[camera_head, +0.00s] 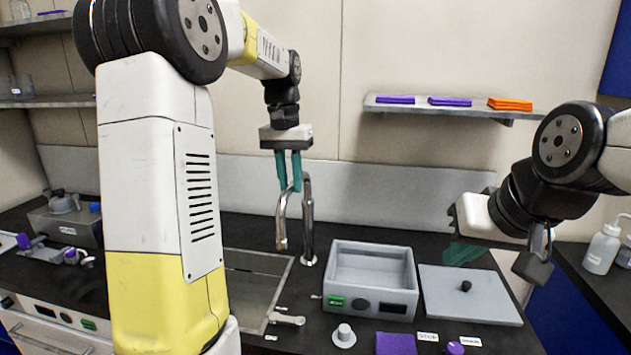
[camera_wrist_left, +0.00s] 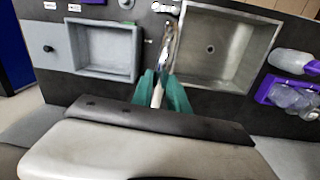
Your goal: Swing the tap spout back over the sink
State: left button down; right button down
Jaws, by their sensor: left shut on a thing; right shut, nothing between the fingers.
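The chrome tap (camera_head: 308,225) stands on the dark counter at the back right corner of the sink (camera_head: 286,266). Its curved spout (camera_head: 281,222) hangs down near the sink's back right edge. My left gripper (camera_head: 290,186) is shut on the upper part of the spout from above. In the left wrist view the spout (camera_wrist_left: 168,50) runs out from between the teal fingers (camera_wrist_left: 163,95), along the edge of the sink basin (camera_wrist_left: 225,50). Whether the outlet is over the basin is hard to tell. My right gripper (camera_head: 464,253) is shut and empty above the grey lid plate.
A grey open bath (camera_head: 398,257) stands right of the tap, with a flat grey lid (camera_head: 475,305) beside it. A white knob (camera_head: 344,335) and a purple block (camera_head: 396,343) lie in front. A wall shelf (camera_head: 450,109) is at the back. My left arm hides part of the sink.

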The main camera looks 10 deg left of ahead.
pick_arm(q)
jog(key=w+a+m, duration=0.7)
jog(key=a+m, duration=0.2)
jog(key=m, duration=0.2)
jog(key=shift+a+g, duration=0.3)
jog(key=shift+a, duration=0.1)
jog(key=shift+r, duration=0.1)
jog(key=c, duration=1.3)
grip_release()
notch_tip(320, 180, up, 8)
jog(key=shift+w+f, duration=0.2)
jog(key=shift+a, duration=0.1)
